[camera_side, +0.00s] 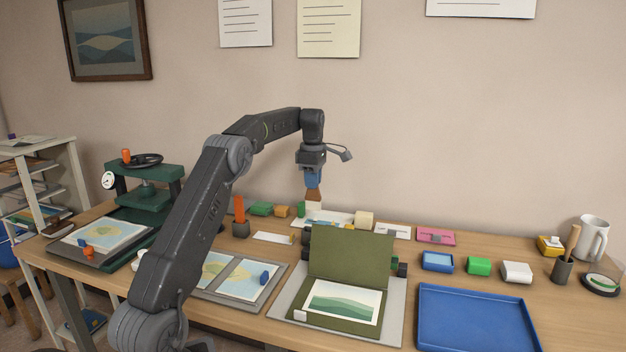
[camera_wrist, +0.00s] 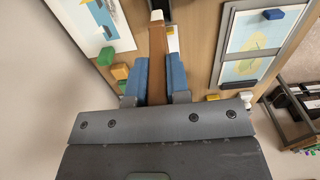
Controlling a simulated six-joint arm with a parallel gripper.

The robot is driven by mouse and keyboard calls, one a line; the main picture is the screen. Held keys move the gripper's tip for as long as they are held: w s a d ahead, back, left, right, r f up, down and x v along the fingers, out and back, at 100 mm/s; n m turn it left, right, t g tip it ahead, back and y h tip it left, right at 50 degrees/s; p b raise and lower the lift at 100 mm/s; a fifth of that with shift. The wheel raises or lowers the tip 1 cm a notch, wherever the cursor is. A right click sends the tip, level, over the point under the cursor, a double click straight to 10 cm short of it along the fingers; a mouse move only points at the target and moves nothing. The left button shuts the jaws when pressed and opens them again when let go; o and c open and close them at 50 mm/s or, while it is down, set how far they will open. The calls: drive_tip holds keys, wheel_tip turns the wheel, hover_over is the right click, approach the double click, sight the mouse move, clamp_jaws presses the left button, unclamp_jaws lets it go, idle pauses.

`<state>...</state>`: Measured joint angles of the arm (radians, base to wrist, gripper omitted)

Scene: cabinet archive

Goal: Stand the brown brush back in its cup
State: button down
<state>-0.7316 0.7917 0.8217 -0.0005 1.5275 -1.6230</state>
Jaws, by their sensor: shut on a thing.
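My gripper (camera_side: 313,181) is shut on the brown brush (camera_side: 313,194), held above the table behind the open green folder. The brush points down with its pale end lowest. In the wrist view, the brown brush (camera_wrist: 157,62) runs between the two blue fingers (camera_wrist: 142,78), its pale tip farthest from the camera. A dark cup (camera_side: 240,229) with an orange upright thing in it stands left of my gripper. Another dark cup (camera_side: 562,271), with a wooden-handled thing in it, stands at the far right. I cannot tell which cup belongs to the brush.
The raised lid of the green folder (camera_side: 350,255) stands in front of the brush. Green and orange blocks (camera_side: 261,209) lie left behind it. A blue tray (camera_side: 475,318) lies front right, and a green press (camera_side: 145,190) stands at the left. Framed map prints (camera_side: 235,275) lie front left.

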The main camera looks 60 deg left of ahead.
sight(313, 196)
drive_tip(key=shift+f, duration=5)
drive_tip(key=shift+f, duration=0.45)
drive_tip(key=c, duration=1)
unclamp_jaws()
drive_tip(key=shift+r, duration=3.5)
wheel_tip(313, 196, up, 11)
drive_tip(key=shift+f, duration=0.1)
drive_tip(key=shift+r, duration=0.6)
